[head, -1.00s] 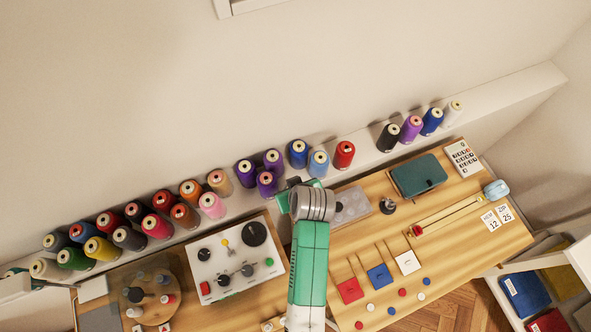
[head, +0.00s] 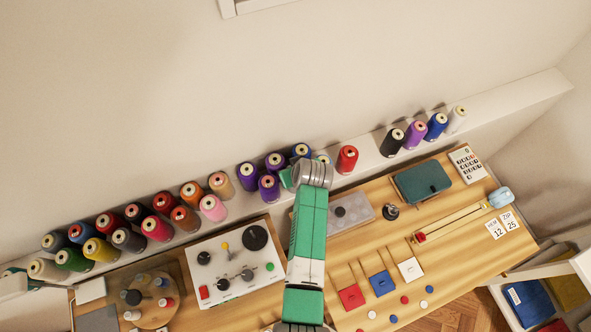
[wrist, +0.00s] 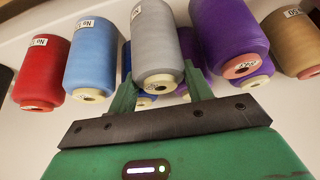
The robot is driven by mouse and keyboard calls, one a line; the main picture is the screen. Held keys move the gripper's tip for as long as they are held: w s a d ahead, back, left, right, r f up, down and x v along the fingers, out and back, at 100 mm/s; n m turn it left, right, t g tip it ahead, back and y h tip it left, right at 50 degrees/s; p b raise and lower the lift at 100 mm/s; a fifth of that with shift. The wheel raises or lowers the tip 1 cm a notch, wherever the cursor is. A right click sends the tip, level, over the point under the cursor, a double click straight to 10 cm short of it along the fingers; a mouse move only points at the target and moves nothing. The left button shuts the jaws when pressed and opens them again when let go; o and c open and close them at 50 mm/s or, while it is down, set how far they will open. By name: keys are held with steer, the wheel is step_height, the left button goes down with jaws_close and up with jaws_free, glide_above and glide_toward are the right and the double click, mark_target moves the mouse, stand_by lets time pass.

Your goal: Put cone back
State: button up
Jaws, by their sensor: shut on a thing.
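A grey thread cone (wrist: 155,45) with a label and a cream end shows between the two fingers of my gripper (wrist: 160,88) in the wrist view. My gripper is shut on it. Other cones stand close around it: a light blue cone (wrist: 91,57) on one side and a purple cone (wrist: 228,40) on the other. Smaller-looking blue and purple cones show behind the fingers. In the head view my wrist is over the shelf, and it hides the grey cone and most of the gripper.
The white shelf (head: 375,164) carries a long row of thread cones, with a red cone (head: 347,159) right of my wrist and a gap before a black cone (head: 392,143). Below, the wooden table (head: 352,258) holds a white control panel (head: 236,262) and a green box (head: 424,181).

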steer(key=shift+f, duration=0.1)
steer(key=o, duration=1.2)
steer(key=p+v, duration=0.2)
steer(key=v, duration=1)
